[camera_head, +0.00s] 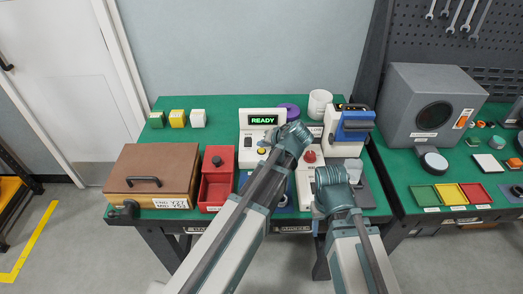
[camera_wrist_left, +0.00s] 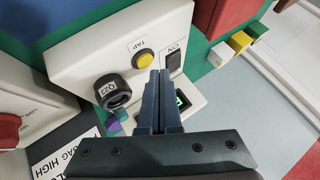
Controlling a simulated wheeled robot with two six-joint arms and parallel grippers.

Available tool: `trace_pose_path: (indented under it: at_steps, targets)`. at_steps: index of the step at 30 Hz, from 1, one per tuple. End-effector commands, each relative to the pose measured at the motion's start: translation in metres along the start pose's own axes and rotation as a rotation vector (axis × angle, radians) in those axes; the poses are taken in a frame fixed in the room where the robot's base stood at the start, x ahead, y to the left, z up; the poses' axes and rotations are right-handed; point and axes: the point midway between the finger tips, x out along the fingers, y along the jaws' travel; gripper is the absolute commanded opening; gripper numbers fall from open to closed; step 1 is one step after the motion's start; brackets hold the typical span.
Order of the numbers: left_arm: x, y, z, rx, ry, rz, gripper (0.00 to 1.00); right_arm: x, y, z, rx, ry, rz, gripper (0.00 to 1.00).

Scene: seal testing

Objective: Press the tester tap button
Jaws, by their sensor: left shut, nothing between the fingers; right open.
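The tester is a white box (camera_head: 248,144) on the green bench, with a lit READY screen (camera_head: 265,121). Its round yellow button (camera_head: 262,151) is labelled TAP in the left wrist view (camera_wrist_left: 145,60). A black switch (camera_wrist_left: 174,61) and a black knob (camera_wrist_left: 112,92) sit either side of it. My left gripper (camera_head: 276,141) is shut and empty. In the left wrist view its fingertips (camera_wrist_left: 162,72) appear beside the yellow button; I cannot tell whether they touch. My right gripper (camera_head: 329,172) is open over the bench's front right; its fingers are mostly hidden.
A red bin (camera_head: 217,190) and a brown box (camera_head: 150,168) stand left of the tester. A red button (camera_head: 310,157) and a blue-and-white device (camera_head: 347,130) are to the right. Small coloured blocks (camera_head: 177,118) sit at the back left, with bare green bench around them.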

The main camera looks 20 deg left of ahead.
Motion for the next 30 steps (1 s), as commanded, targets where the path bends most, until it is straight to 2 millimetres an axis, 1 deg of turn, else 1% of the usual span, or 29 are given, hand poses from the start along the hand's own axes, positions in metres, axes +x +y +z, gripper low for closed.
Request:
trace_pose_path:
  at_steps: [23,30]
  targets:
    - [0.0,0.0,0.0001,0.0,0.0,0.0,0.0,0.0,0.0,0.0,0.0,0.0,0.0,0.5]
    - [0.0042,0.0031,0.0031,0.0,0.0,0.0,0.0,0.006,-0.0006,-0.0004,0.0,0.0,0.0,0.5]
